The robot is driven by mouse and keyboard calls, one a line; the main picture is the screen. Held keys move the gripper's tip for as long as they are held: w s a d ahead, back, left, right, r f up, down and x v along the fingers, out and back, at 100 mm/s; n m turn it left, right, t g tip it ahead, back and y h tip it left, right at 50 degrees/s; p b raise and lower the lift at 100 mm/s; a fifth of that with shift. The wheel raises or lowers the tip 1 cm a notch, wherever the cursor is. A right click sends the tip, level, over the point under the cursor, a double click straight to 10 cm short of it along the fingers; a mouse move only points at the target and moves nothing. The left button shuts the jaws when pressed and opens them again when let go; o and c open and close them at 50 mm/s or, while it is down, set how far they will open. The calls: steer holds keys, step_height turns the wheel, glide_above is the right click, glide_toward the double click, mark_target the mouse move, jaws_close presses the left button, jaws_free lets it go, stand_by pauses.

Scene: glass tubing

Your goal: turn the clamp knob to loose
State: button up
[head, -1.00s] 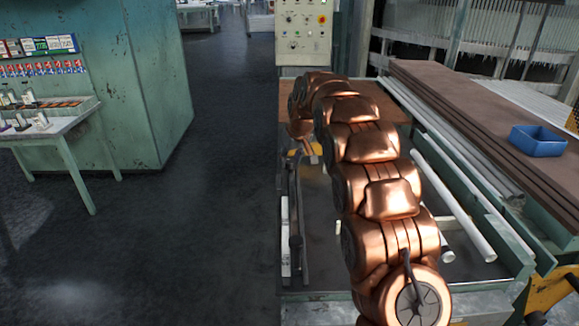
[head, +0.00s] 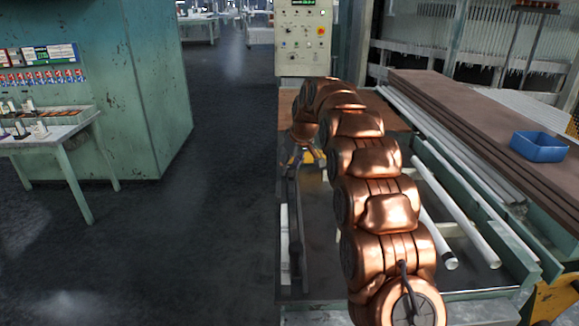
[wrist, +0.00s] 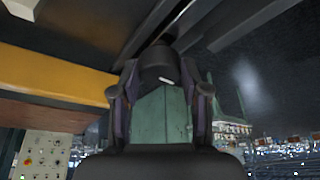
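In the wrist view a dark, rounded knob (wrist: 158,66) with a small white mark hangs under a dark bar, between my fingers; I take it to be the clamp knob. In the head view my gripper (head: 299,157) is small and low beside the bench's left side, beneath my copper arm. The knob cannot be made out there.
A yellow part (wrist: 60,75) lies close on the left in the wrist view. White tubes (head: 462,220) lie on the bench right of my arm. A control panel (head: 303,40) stands behind. A blue bin (head: 538,147) sits on brown boards.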

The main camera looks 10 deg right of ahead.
steer(key=o, duration=0.3)
steer(key=shift+r, duration=0.1)
steer(key=v, duration=1.2)
steer(key=s+a+m+g+p, duration=0.3)
steer(key=s, duration=2.1)
steer(key=s+f+g+p, duration=0.1)
steer(key=s+f, duration=0.2)
steer(key=s, duration=0.6)
steer(key=s+f+m+g+h+p, duration=0.1)
steer(key=s+f, duration=0.2)
steer(key=s, duration=0.7)
steer(key=s+f+m+h+p, duration=0.1)
steer(key=s+f, duration=0.2)
steer(key=s, duration=0.7)
steer(key=shift+s+d+f+g, duration=0.25)
steer(key=shift+d+f+g, duration=0.05)
steer(key=shift+f+g, duration=0.1)
